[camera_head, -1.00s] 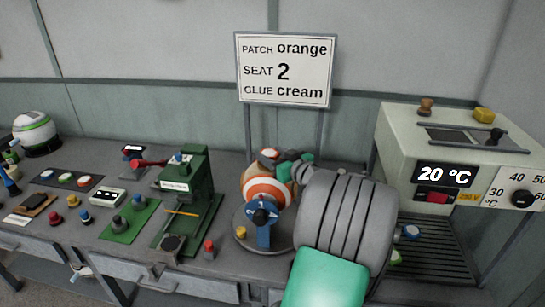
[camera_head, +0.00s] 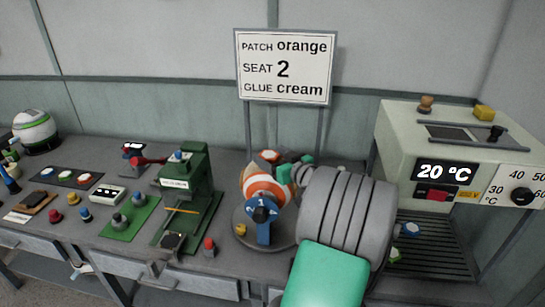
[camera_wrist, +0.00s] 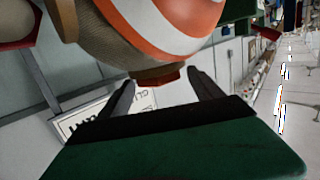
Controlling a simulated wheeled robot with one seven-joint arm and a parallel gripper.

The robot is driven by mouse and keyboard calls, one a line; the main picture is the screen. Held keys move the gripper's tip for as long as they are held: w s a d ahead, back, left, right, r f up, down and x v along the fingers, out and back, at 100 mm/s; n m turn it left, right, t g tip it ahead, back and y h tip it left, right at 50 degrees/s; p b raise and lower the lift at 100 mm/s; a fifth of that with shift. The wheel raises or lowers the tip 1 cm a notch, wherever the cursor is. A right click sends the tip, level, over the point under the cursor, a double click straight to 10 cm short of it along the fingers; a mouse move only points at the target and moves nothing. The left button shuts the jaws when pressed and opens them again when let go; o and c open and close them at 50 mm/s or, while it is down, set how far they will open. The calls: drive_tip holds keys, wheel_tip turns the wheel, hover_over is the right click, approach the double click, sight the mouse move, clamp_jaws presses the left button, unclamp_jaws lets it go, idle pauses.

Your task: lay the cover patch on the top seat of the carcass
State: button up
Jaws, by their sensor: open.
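The carcass (camera_head: 266,188) is a ball with orange and white bands and brown parts, held on a round grey stand behind a blue holder. It fills the top of the wrist view (camera_wrist: 165,22). An orange-red patch (camera_wrist: 157,77) lies against a brown face of the carcass; I cannot tell how flush it sits. A reddish piece also shows on top of the ball in the head view (camera_head: 269,155). My gripper (camera_wrist: 163,92) is open, with its two dark fingertips on either side of the patch, apart from it. In the head view my arm hides the carcass's right side.
A sign (camera_head: 285,67) behind the carcass reads patch orange, seat 2, glue cream. A green press (camera_head: 188,190) stands left of the stand. A heater box (camera_head: 455,150) reading 20 °C stands right. Small coloured knobs and pads cover the left bench.

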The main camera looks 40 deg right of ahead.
drive_tip(key=b+v, duration=0.3)
drive_tip(key=v, duration=0.9)
